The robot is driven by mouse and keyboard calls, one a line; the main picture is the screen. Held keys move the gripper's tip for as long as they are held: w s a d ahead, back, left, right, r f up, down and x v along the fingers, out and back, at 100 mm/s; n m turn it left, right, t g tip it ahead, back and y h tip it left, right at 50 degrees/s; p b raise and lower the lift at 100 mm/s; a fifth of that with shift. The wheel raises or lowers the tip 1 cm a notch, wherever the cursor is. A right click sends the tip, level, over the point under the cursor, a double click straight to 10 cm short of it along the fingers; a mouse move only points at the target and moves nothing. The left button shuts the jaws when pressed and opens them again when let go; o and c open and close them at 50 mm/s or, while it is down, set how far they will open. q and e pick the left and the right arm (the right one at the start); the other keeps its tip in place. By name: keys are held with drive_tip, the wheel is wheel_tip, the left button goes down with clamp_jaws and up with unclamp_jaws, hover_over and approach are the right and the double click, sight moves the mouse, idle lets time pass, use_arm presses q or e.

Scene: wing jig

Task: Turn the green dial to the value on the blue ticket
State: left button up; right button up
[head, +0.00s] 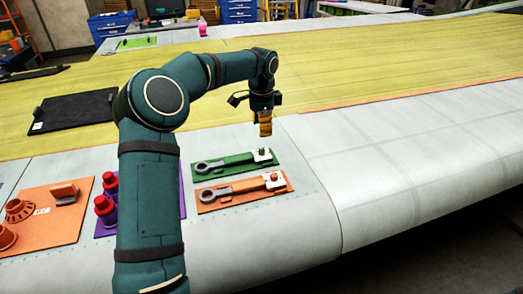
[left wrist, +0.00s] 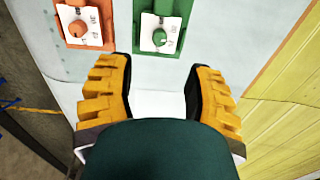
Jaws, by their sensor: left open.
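The green dial (head: 260,151) sits on a white scale plate at the right end of a green board (head: 226,168). In the left wrist view the green dial (left wrist: 159,38) lies just beyond the fingertips, roughly centred between them. My left gripper (head: 265,131) points down above and near the dial end of the board. In its wrist view the yellow fingers (left wrist: 161,66) are spread wide with nothing between them. The scale markings are too small to read. I cannot make out a blue ticket. My right gripper is not in view.
An orange board (head: 215,204) with its own orange dial (left wrist: 77,29) lies beside the green board. My left arm partly hides a purple board with red knobs (head: 104,205). Another orange board (head: 70,235) lies at left. The pale wing surface (head: 400,155) at right is clear.

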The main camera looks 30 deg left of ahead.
sight(262, 150)
use_arm(q)
wheel_tip(262, 150, down, 10)
drive_tip(key=shift+r, duration=0.15)
idle(0.3)
clamp_jaws()
